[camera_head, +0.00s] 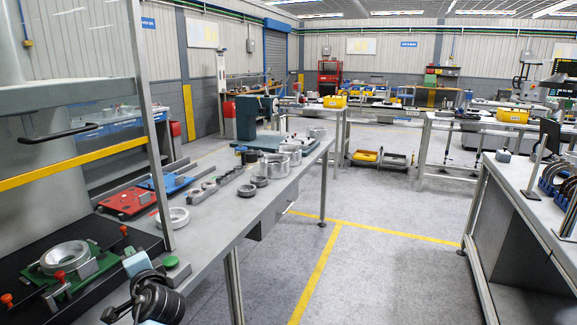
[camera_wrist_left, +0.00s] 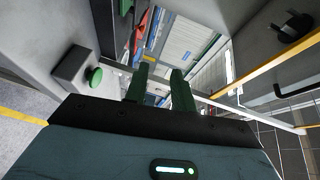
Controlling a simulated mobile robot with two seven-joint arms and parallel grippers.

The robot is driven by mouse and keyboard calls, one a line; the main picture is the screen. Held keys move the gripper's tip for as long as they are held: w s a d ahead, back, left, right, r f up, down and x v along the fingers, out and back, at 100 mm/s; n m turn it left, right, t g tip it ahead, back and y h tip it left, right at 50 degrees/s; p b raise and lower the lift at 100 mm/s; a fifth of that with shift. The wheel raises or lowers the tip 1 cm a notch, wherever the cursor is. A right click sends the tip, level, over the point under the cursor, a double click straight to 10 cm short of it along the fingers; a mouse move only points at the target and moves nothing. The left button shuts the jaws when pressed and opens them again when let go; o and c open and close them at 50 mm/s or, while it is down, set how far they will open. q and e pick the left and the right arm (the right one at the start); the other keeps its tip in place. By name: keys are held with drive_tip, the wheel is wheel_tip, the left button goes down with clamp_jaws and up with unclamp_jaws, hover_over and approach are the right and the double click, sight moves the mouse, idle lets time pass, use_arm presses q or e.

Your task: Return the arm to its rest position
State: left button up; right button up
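My left arm (camera_head: 160,298) enters at the bottom left of the head view. My left gripper (camera_head: 130,252) is by the front edge of the black work surface, beside the green fixture. In the left wrist view my left gripper (camera_wrist_left: 160,68) has its two green fingers apart with a clear gap, and nothing is between them. A box with a green button (camera_wrist_left: 95,77) is at its left in that view; the green button also shows in the head view (camera_head: 171,261). My right gripper is in neither view.
A green fixture (camera_head: 88,283) holds a metal ring (camera_head: 65,255). A frame post (camera_head: 150,120) rises close to my left arm. A red pallet (camera_head: 127,202), a blue pallet (camera_head: 172,181) and several metal rings lie along the bench (camera_head: 225,222). The central floor (camera_head: 370,255) is clear.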

use_arm(q)
drive_tip(key=s+d+f+h, duration=0.4)
drive_tip(key=s+f, duration=0.5)
drive_tip(key=f, duration=0.4)
drive_tip(key=s+d+f+h, duration=0.4)
drive_tip(key=s+f, duration=0.5)
drive_tip(key=f, duration=0.3)
drive_tip(key=s+d+f+n+g+h, duration=0.1)
drive_tip(key=s+d+f+n, duration=0.1)
drive_tip(key=s, duration=0.6)
drive_tip(key=s+d+f+n+g+h, duration=0.1)
drive_tip(key=s+d+f+n+h, duration=0.1)
drive_tip(key=s, duration=0.7)
drive_tip(key=s+d+f+n+g+h, duration=0.1)
drive_tip(key=s+d+f+n+h, duration=0.1)
drive_tip(key=s, duration=0.7)
wheel_tip(320, 180, down, 2)
drive_tip(key=shift+d+f+g+p, duration=0.1)
drive_tip(key=shift+d+g+p, duration=0.3)
drive_tip(key=shift+d, duration=0.45)
drive_tip(key=shift+s, duration=0.1)
